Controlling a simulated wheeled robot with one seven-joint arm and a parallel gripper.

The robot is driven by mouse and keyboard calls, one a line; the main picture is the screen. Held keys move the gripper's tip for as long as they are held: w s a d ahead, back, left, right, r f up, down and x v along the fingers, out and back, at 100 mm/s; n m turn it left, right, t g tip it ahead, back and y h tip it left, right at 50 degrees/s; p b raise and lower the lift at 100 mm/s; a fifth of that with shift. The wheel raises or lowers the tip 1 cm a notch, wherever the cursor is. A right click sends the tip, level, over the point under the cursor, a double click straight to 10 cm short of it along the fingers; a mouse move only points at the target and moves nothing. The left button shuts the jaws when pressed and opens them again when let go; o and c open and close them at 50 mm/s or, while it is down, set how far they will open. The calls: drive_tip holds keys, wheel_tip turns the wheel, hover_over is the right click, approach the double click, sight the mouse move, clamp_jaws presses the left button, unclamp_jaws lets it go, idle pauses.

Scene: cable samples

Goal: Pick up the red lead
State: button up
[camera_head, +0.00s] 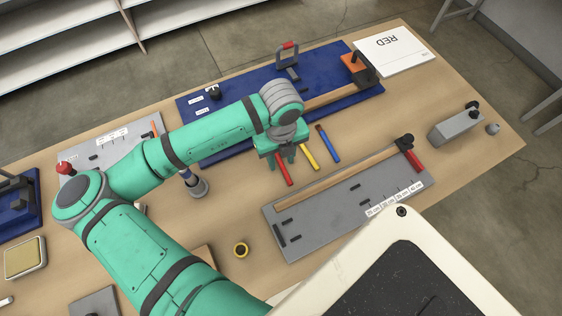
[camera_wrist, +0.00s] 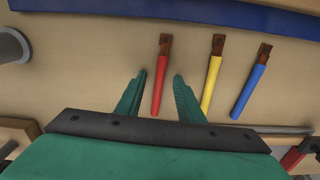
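The red lead (camera_wrist: 159,82) lies on the wooden table, a short red piece with a brown tip at its far end. In the head view the red lead (camera_head: 284,170) shows partly beside my gripper, which covers its upper part. My gripper (camera_wrist: 160,78) is open in the wrist view, with one green finger to each side of the red lead and nothing held. In the head view my gripper (camera_head: 281,158) is over the table near the blue board. I cannot tell how high the fingers are above the lead.
A yellow lead (camera_wrist: 211,82) and a blue lead (camera_wrist: 250,88) lie to the right of the red one; the yellow lead is close to my right finger. A blue board (camera_head: 330,118) lies behind, a grey board (camera_head: 330,225) in front. A white RED sheet (camera_head: 410,62) lies at the back right.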

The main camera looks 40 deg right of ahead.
clamp_jaws()
drive_tip(key=shift+r, duration=0.1)
